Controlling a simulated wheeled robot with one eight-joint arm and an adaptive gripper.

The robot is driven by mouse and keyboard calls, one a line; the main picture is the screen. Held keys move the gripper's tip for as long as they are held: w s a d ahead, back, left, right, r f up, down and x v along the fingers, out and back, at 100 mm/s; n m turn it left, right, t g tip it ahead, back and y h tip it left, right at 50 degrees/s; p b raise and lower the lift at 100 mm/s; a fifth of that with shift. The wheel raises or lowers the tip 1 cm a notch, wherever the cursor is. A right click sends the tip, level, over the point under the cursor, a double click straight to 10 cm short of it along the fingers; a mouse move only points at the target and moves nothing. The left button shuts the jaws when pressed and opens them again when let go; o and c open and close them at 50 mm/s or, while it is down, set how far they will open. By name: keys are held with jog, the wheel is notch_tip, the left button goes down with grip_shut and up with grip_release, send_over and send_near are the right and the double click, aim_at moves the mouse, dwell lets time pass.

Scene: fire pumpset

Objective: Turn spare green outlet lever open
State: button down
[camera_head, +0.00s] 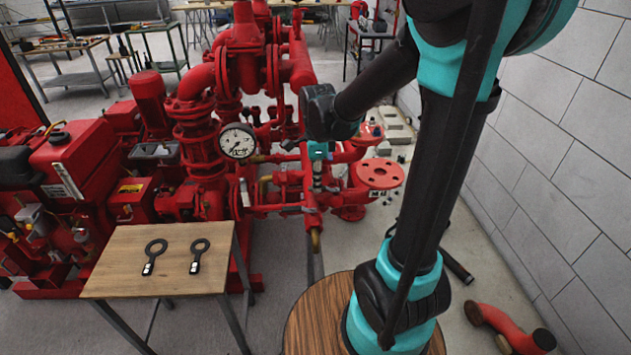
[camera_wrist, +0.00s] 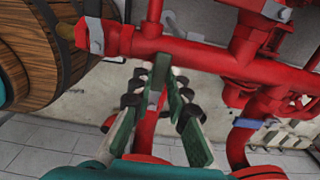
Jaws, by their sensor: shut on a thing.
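The green outlet lever (camera_wrist: 160,72) shows in the wrist view as a narrow dark green bar below a horizontal red pipe. My gripper (camera_wrist: 158,92) reaches up to it, with its green-padded fingers on either side, shut on it. Exact finger contact is hard to see. In the head view my gripper (camera_head: 317,178) is at the small red outlet pipes on the right of the pumpset, and it hides the lever there.
The red pumpset (camera_head: 200,140) with a pressure gauge (camera_head: 238,141) stands left of my gripper. A red flange (camera_head: 380,174) is close on the right. A small table (camera_head: 135,275) holds two dark ring-ended tools. A grey wall (camera_head: 560,160) bounds the right side.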

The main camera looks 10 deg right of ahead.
jog(key=shift+a, duration=0.1)
jog(key=c, duration=1.5)
grip_release()
jog(key=shift+o, duration=0.2)
jog(key=shift+r, duration=0.15)
notch_tip(320, 180, up, 12)
jog(key=s+d+f+n+t, duration=0.2)
jog(key=s+d+f+n, duration=0.3)
jog(key=f+n, duration=0.3)
jog(key=s+d+f+n+t, duration=0.2)
jog(key=s+d+f+n, duration=0.3)
jog(key=f+n, duration=0.4)
jog(key=shift+s+n, duration=0.65)
jog(key=shift+n, duration=0.15)
